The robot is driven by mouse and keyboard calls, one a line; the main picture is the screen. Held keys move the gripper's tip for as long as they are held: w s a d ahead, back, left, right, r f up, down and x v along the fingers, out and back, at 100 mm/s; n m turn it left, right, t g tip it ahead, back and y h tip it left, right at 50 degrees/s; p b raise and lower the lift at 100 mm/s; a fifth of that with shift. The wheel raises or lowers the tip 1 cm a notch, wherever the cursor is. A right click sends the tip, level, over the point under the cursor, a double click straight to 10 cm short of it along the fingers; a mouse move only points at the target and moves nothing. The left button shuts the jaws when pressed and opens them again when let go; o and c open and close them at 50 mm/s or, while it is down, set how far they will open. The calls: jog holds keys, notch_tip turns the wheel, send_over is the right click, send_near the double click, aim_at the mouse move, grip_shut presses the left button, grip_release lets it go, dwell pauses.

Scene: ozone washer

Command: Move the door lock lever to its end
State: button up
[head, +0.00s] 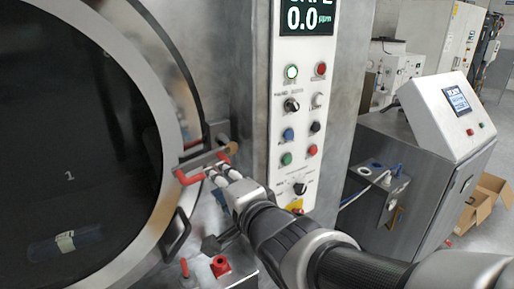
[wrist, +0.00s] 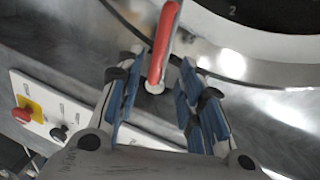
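The red door lock lever (head: 188,177) sits at the right rim of the round washer door (head: 150,225). In the wrist view the red lever (wrist: 166,38) reaches down from the top edge, and its pale end lies between my fingers. My gripper (head: 212,174) is at the lever from the right in the head view. In the wrist view my gripper (wrist: 161,78) is open, with a blue-padded finger on each side of the lever. Gaps show between the pads and the lever, with no clear contact. In the head view my fingers hide part of the lever.
A control panel (head: 301,120) with buttons and knobs stands just right of the lever. A black door handle (head: 176,233) and a red knob (head: 221,266) are below my gripper. A second machine (head: 420,165) and a cardboard box (head: 483,204) stand farther right.

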jog(key=v, duration=0.4)
